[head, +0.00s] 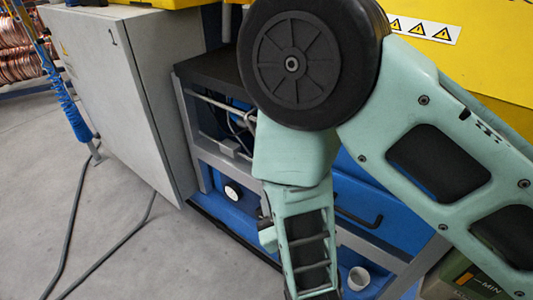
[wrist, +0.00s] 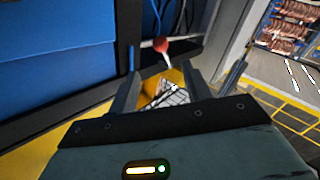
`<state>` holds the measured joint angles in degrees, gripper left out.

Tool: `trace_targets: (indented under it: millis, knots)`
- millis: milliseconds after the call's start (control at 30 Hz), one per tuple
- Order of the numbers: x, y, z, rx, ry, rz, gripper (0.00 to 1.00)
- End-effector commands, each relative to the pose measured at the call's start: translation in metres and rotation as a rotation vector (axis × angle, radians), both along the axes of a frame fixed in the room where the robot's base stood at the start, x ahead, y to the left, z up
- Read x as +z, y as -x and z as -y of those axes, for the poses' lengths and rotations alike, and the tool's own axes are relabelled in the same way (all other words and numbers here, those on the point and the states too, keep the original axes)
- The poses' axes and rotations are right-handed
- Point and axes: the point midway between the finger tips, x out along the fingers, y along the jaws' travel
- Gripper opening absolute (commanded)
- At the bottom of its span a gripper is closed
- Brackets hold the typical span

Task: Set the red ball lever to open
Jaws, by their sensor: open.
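The red ball (wrist: 160,45) shows in the wrist view, on a short pale lever shaft (wrist: 167,62) slanting down to the right. My gripper (wrist: 162,75) is open, its two dark fingers apart. The ball appears just beyond the fingertips, between them in the picture. How far the ball is from the fingers I cannot tell. In the head view my arm fills the middle and right; the ball lever and my gripper are not visible there.
In the wrist view a blue panel (wrist: 55,65) with a dark frame stands at left, and a grey post (wrist: 236,52) at right. In the head view a grey cabinet (head: 120,95), a black shelf (head: 210,72) and a blue hose (head: 72,115) stand left; grey floor is open there.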

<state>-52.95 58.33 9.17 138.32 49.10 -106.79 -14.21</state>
Motion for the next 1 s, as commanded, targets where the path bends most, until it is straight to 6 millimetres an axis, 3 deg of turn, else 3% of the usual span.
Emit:
trace_targets:
  millis: [400, 600, 800, 1000]
  knots:
    - [0.001, -0.087, -0.016, -0.002, -0.002, 0.002, 0.48]
    - [0.001, -0.121, -0.023, -0.001, -0.001, 0.000, 0.48]
    - [0.000, -0.138, -0.027, 0.000, -0.002, -0.001, 0.48]
    - [0.000, -0.142, -0.027, 0.001, 0.000, -0.003, 0.48]
